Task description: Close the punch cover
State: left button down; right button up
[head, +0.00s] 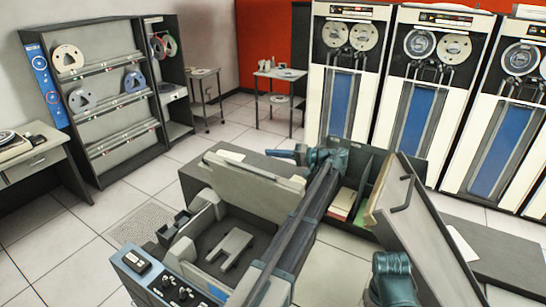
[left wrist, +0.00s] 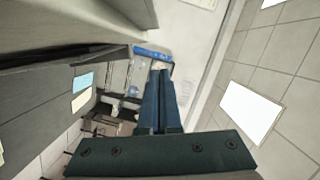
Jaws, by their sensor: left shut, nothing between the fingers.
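The punch cover, a light grey panel (head: 243,187), stands raised at the back of the open dark bay (head: 215,238) of the card punch. My left gripper (head: 273,153) is shut and empty. Its blue fingers point left, just behind the cover's upper edge; I cannot tell whether they touch it. In the left wrist view the shut fingers (left wrist: 160,76) lie side by side beside a pale panel surface (left wrist: 196,52). My left arm crosses in front of the right end of the bay and hides part of it. My right gripper is out of sight.
A second panel with a dark handle (head: 407,193) leans tilted at the right, beside open bins with folders (head: 343,203). Control knobs (head: 172,293) are at the front left. A tape rack (head: 105,100) and tape cabinets (head: 420,90) stand behind. Clear tiled floor lies left.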

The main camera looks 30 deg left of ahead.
pick_arm(q)
jog(key=s+a, duration=0.1)
jog(key=a, duration=0.1)
jog(key=s+a+f+b, duration=0.1)
jog(key=a, duration=0.1)
jog(key=s+a, duration=0.1)
jog(key=a, duration=0.2)
jog(key=shift+s+f+b, duration=0.3)
jog(key=shift+f, duration=0.05)
jog(key=shift+s+f, duration=0.15)
jog(key=shift+s, duration=0.45)
jog(key=shift+a, duration=0.1)
